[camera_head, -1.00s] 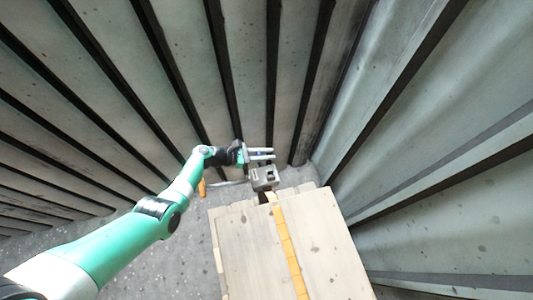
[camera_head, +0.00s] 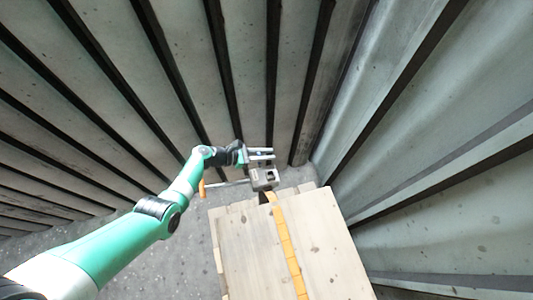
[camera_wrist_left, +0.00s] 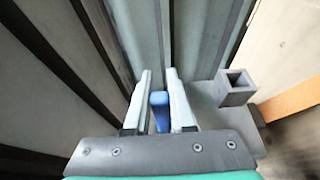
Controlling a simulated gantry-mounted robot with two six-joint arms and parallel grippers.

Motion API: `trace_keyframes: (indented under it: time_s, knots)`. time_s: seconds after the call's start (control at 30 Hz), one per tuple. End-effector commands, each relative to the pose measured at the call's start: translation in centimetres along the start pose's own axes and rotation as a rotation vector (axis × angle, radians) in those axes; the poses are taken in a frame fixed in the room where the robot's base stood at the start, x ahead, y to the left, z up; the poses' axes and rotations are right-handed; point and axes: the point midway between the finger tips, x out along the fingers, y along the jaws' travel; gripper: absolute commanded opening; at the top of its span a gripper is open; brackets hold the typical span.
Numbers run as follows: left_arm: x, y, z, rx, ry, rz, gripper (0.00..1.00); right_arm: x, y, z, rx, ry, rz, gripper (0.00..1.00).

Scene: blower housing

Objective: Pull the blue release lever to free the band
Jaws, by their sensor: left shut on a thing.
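The blue release lever (camera_wrist_left: 159,112) stands between the two pale fingers of my left gripper (camera_wrist_left: 158,95) in the left wrist view. The gripper is shut on it. In the head view my left gripper (camera_head: 262,156) is just above the grey tensioner block (camera_head: 264,179), and the lever is mostly hidden by the fingers. The tensioner's square socket (camera_wrist_left: 237,86) shows right of the fingers in the wrist view. The orange band (camera_head: 285,245) runs from the tensioner across the pale wooden crate (camera_head: 330,240). My right gripper is out of view.
A thin rod with an orange handle (camera_head: 202,189) extends left from the tensioner. Ribbed metal walls (camera_head: 440,120) close in behind and to the right of the crate. Grey speckled floor (camera_head: 175,265) is bare left of the crate.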

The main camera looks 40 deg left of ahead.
Motion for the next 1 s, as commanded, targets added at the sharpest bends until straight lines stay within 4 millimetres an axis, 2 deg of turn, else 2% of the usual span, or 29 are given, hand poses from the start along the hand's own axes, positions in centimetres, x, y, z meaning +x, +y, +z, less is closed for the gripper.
trace_keyframes:
  time_s: [0.33, 0.47, 0.6, 0.87, 0.9, 1.0]
  knots:
    - [0.0, 0.0, -0.1, 0.000, -0.001, 0.000, 0.00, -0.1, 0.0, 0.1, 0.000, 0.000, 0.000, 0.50]
    - [0.0, 0.0, -0.8, -0.003, -0.051, 0.001, 0.00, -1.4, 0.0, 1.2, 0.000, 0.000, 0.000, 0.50]
    - [-0.5, 0.0, -0.5, -0.001, -0.116, 0.000, 0.00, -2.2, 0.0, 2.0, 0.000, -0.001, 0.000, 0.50]
    - [-0.7, 0.0, -0.1, 0.000, -0.123, -0.001, 0.00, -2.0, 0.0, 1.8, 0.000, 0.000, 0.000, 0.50]
    - [-0.7, 0.0, -0.1, 0.000, -0.123, -0.001, 0.24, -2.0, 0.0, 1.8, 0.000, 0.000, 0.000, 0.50]
    - [-0.7, 0.0, -0.1, 0.000, -0.123, -0.001, 0.42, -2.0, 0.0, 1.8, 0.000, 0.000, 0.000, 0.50]
